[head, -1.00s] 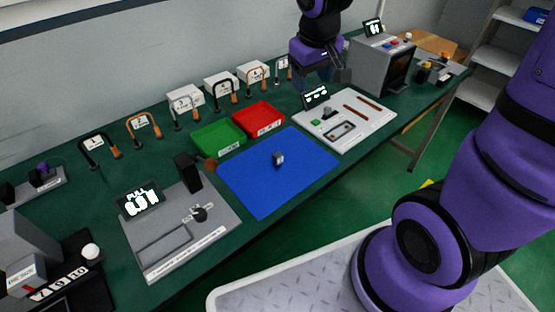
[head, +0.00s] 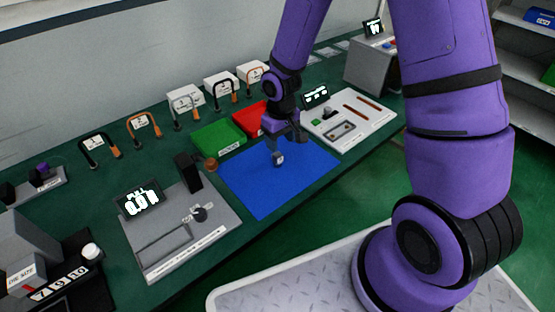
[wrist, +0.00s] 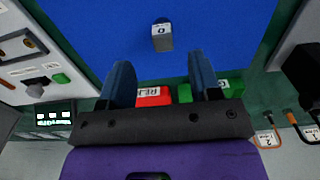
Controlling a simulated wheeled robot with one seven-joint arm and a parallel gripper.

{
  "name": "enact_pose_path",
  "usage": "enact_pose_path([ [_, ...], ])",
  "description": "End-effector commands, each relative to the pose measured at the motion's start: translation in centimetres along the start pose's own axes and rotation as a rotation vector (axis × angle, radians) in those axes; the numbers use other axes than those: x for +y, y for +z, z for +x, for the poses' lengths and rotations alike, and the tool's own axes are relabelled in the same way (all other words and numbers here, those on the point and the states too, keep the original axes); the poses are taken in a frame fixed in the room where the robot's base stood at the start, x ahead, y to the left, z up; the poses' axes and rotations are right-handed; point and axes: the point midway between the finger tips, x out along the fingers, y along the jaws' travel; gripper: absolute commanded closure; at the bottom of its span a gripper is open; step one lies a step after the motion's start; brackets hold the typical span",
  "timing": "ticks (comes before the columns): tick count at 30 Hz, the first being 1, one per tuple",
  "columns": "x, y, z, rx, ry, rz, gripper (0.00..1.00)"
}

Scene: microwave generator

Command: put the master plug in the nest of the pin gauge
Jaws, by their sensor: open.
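A small grey block (head: 278,158) with a white marked label stands alone on the blue mat (head: 250,196); I cannot confirm that it is the master plug. In the wrist view the block (wrist: 162,40) lies just beyond my fingertips, between their lines. My gripper (head: 290,142) is open and empty over the mat's far side, apart from the block. The open fingers also show in the wrist view (wrist: 162,75). A white gauge board (head: 372,122) stands right of the mat, with a framed recess (head: 341,131), brown pins and a green button (head: 315,122). Which opening is the nest is unclear.
A green bin (head: 218,138) and a partly hidden red bin (head: 247,117) stand behind the mat. A grey pull-test station (head: 185,232) stands left of it. The mat is otherwise clear.

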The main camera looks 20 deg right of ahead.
Motion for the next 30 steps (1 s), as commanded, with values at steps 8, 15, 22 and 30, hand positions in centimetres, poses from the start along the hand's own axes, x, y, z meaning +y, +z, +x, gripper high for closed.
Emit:
enact_pose_path([
  [8, 0.0, 0.0, 3.3, -0.001, 0.000, 0.000, 0.43],
  [15, -0.1, -0.1, 4.6, -0.001, 0.000, -0.001, 0.43],
  [22, -0.2, -0.5, 7.6, -0.003, 0.001, -0.001, 0.43],
  [30, -0.2, -0.5, 8.9, 0.000, 0.002, 0.000, 0.43],
])
